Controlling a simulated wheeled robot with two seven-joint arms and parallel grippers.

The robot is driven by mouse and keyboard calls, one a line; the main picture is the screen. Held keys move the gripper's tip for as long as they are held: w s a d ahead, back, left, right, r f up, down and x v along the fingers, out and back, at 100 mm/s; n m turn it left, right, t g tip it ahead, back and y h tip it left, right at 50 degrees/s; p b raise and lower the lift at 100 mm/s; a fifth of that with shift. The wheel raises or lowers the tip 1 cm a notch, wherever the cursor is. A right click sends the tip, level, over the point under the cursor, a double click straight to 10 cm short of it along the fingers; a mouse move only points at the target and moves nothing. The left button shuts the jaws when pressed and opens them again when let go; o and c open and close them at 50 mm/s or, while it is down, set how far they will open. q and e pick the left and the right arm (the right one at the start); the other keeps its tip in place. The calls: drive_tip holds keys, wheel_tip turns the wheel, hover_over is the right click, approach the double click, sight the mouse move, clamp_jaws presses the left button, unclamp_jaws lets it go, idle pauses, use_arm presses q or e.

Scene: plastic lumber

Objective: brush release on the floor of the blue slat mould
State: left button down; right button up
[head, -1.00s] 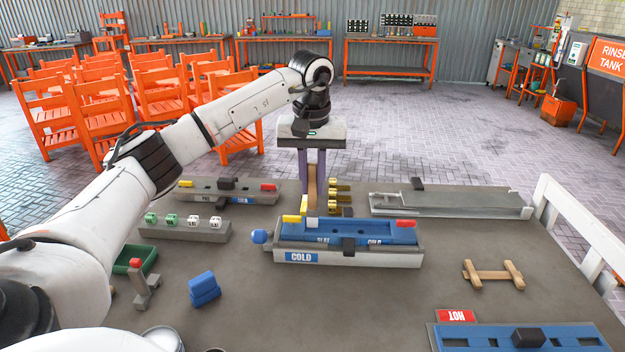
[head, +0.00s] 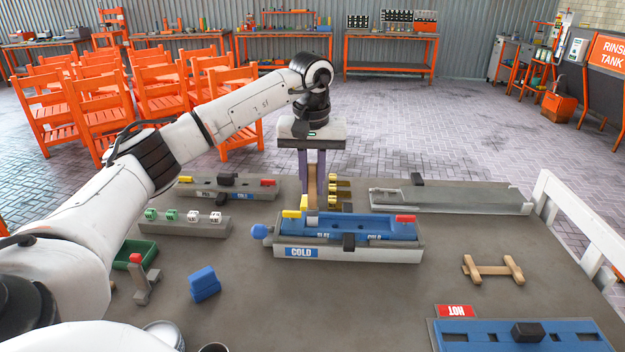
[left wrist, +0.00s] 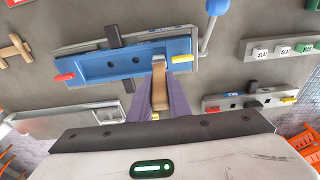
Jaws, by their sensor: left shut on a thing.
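My left gripper (head: 313,180) is shut on a flat wooden-handled brush (head: 312,187) and points straight down. The brush also shows between the purple fingers in the left wrist view (left wrist: 160,92). The blue slat mould (head: 375,229) sits in a grey holder (head: 400,256) with a COLD label. The brush tip is at the mould's left end, beside the yellow tab (head: 292,214); whether it touches the floor, I cannot tell. The mould shows in the left wrist view (left wrist: 90,66) with two dark holes and a red tab (left wrist: 65,77). My right gripper is not in view.
Brass pieces (head: 340,192) stand just right of the gripper. A blue-knobbed lever (head: 261,232) is at the holder's left. A long grey tray (head: 450,200) lies back right, a wooden piece (head: 492,268) and another blue mould (head: 480,337) front right. The bench front middle is clear.

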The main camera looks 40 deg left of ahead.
use_arm(q)
drive_tip(key=shift+d, duration=0.1)
drive_tip(key=shift+w+d+r, duration=0.1)
drive_tip(key=shift+w+d, duration=1)
drive_tip(key=shift+d, duration=0.2)
drive_tip(key=w+d, duration=0.4)
drive_tip(key=d, duration=0.1)
drive_tip(key=shift+w, duration=0.15)
drive_tip(key=w+d, duration=0.4)
drive_tip(key=d, duration=0.1)
idle(1.2)
drive_tip(key=shift+w, duration=0.1)
